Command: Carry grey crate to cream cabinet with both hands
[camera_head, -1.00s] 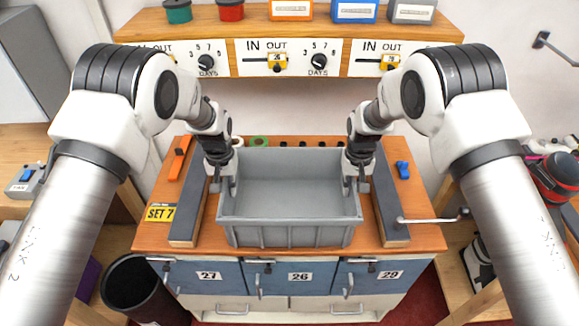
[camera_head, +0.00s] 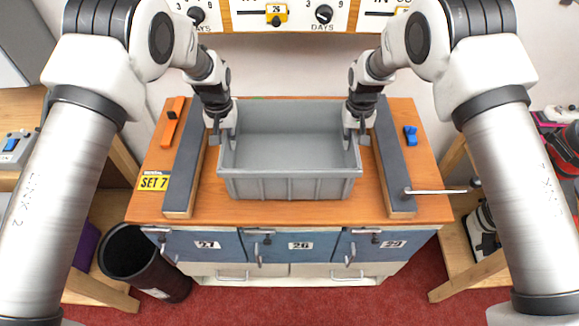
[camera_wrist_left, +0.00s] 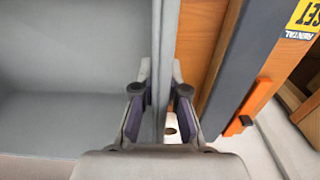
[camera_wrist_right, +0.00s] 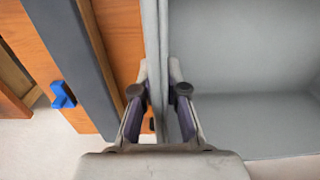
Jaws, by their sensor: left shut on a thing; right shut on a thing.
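The grey crate (camera_head: 290,188) is empty and looks level, between two dark rails over the wooden bench top (camera_head: 290,214). I cannot tell whether its base touches the bench. My left gripper (camera_head: 222,138) is shut on its left wall, and my right gripper (camera_head: 356,138) is shut on its right wall. The left wrist view shows the crate wall (camera_wrist_left: 70,60) between the left fingers (camera_wrist_left: 160,95); the right wrist view shows the opposite wall (camera_wrist_right: 250,50) between the right fingers (camera_wrist_right: 158,95). Cream drawers (camera_head: 310,270) show low under the bench; no separate cream cabinet is clear.
The left rail (camera_head: 186,160) and right rail (camera_head: 392,160) flank the crate. A metal crank handle (camera_head: 435,190) sticks out at right. A black bin (camera_head: 135,255) stands left of the bench. Red carpet (camera_head: 370,305) is open in front. A shelf with dials is behind.

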